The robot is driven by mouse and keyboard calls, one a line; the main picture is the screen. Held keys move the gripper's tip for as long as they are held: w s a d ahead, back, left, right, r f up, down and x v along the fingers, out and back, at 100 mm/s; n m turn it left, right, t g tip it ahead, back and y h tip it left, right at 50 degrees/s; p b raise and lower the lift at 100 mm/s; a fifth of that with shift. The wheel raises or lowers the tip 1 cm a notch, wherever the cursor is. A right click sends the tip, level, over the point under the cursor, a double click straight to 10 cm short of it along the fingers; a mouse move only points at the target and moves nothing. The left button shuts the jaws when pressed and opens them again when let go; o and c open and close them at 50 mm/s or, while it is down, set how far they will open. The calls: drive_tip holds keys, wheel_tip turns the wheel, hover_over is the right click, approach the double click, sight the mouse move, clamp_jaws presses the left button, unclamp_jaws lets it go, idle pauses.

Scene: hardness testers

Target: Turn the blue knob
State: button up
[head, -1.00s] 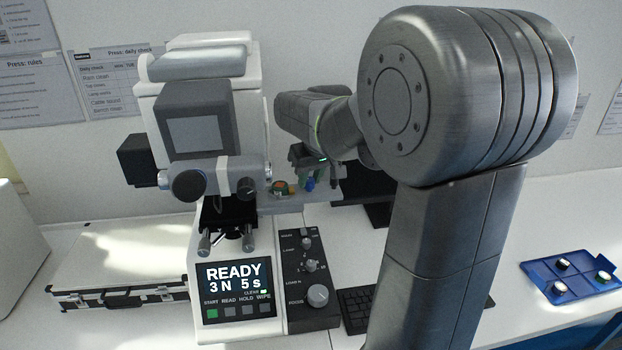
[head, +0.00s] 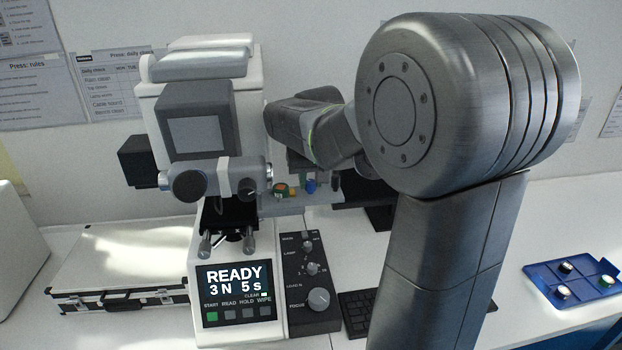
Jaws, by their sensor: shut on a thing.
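My wrist hides most of the jaws, and the knob's exact angle is too small to tell.
A dark control box (head: 309,285) with several knobs stands in front. A keyboard (head: 356,312), a silver case (head: 120,262) and a blue tray (head: 590,292) lie on the bench.

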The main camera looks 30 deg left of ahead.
drive_tip(key=o, duration=1)
drive_tip(key=b+v, duration=0.1)
drive_tip(key=v, duration=1.3)
drive_tip(key=shift+w+a, duration=0.1)
